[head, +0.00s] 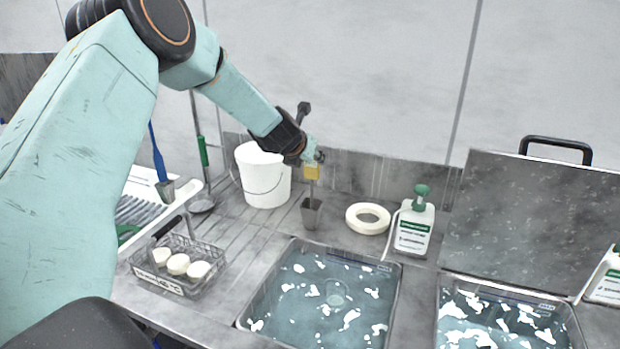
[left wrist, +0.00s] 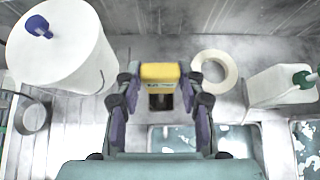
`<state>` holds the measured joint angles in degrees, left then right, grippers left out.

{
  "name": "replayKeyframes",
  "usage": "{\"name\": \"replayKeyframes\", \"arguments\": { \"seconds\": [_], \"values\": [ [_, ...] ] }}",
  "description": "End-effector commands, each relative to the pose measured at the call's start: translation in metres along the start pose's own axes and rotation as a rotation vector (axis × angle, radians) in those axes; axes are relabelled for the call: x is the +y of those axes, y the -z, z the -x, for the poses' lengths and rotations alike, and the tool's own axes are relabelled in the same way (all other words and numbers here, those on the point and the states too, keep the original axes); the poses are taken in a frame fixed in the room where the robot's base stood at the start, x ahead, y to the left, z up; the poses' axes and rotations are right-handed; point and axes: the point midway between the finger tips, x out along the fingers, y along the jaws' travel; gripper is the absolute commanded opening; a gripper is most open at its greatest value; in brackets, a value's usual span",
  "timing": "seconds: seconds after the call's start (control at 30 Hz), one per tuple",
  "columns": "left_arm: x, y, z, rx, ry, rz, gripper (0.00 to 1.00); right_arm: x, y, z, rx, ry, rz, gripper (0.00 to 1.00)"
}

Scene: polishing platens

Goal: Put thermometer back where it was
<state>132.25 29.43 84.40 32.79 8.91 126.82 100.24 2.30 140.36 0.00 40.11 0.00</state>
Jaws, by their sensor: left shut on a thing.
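The thermometer has a yellow body (head: 312,172) and a thin grey probe pointing down. My left gripper (head: 314,158) is shut on the yellow body, which also shows between its fingers in the left wrist view (left wrist: 160,73). A small grey square holder (head: 311,214) stands on the steel counter directly below the thermometer. The probe runs down to the holder's mouth; I cannot tell how far inside its tip is. In the left wrist view the holder (left wrist: 160,101) is partly hidden behind the yellow body. My right gripper is not in view.
A white bucket (head: 263,178) stands close on the left. A cream ring (head: 368,218) and a white bottle with a green cap (head: 411,230) stand on the right. Water basins (head: 330,300) lie in front. A wire basket (head: 180,262) with white pucks sits at front left.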

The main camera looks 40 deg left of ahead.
Motion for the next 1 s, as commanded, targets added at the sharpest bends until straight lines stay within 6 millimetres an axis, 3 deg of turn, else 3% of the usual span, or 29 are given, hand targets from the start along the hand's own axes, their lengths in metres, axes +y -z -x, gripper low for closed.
{"name": "replayKeyframes", "arguments": {
  "seconds": [0.3, 0.83, 0.87, 1.0],
  "values": [
    [0.000, 0.028, -0.022, 0.000, -0.001, -0.001, 0.16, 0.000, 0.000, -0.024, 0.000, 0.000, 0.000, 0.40],
    [0.000, 0.032, -0.025, -0.001, 0.000, -0.001, 0.16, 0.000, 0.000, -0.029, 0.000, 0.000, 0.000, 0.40],
    [0.000, 0.032, -0.025, 0.000, 0.000, -0.001, 0.40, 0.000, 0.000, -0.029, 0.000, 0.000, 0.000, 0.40],
    [0.000, 0.031, -0.024, 0.000, 0.000, -0.001, 0.52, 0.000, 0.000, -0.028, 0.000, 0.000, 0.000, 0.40]
  ]
}}
